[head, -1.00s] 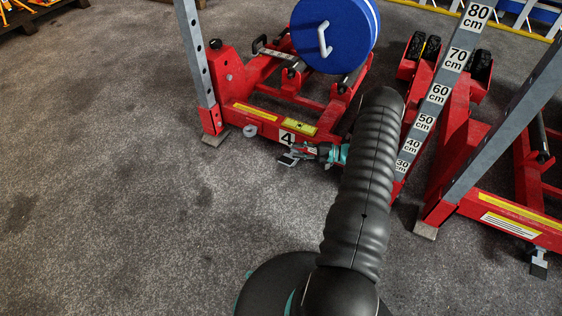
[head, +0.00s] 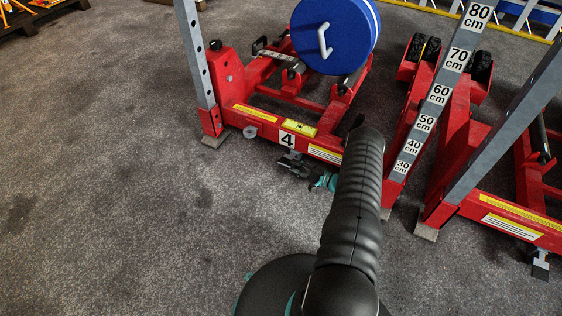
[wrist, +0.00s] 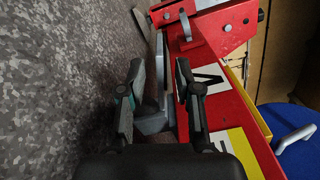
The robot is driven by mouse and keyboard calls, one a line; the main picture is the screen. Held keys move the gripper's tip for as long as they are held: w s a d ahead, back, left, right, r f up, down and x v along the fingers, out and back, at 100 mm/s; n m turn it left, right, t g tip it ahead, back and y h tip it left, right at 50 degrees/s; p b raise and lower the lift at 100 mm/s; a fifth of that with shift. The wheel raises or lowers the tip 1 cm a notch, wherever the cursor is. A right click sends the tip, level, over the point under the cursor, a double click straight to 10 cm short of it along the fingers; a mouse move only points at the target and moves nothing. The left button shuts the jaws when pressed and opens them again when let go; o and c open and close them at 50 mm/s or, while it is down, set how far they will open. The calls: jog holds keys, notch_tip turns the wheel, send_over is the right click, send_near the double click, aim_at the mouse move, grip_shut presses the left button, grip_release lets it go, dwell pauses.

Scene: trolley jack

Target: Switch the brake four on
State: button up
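The red trolley-jack unit has a white label "4" (head: 287,139) on its front beam, and the label also shows in the wrist view (wrist: 208,79). The grey metal brake pedal (wrist: 153,122) juts out below that beam. In the head view the pedal is mostly hidden by my gripper (head: 290,162). In the wrist view my gripper (wrist: 158,72) is open, one finger on each side of the grey pedal parts. I cannot tell whether the fingers touch the pedal.
A blue drum (head: 335,36) sits on unit four. A grey post with height marks (head: 424,123) and another red unit (head: 505,215) with its own pedal (head: 540,267) stand to the right. The grey floor (head: 120,200) at the left is clear.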

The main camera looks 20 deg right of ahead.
aim_at(281, 160)
jog(key=x, duration=0.6)
jog(key=shift+w+a, duration=0.25)
jog(key=shift+w, duration=0.1)
jog(key=shift+c, duration=0.2)
grip_shut()
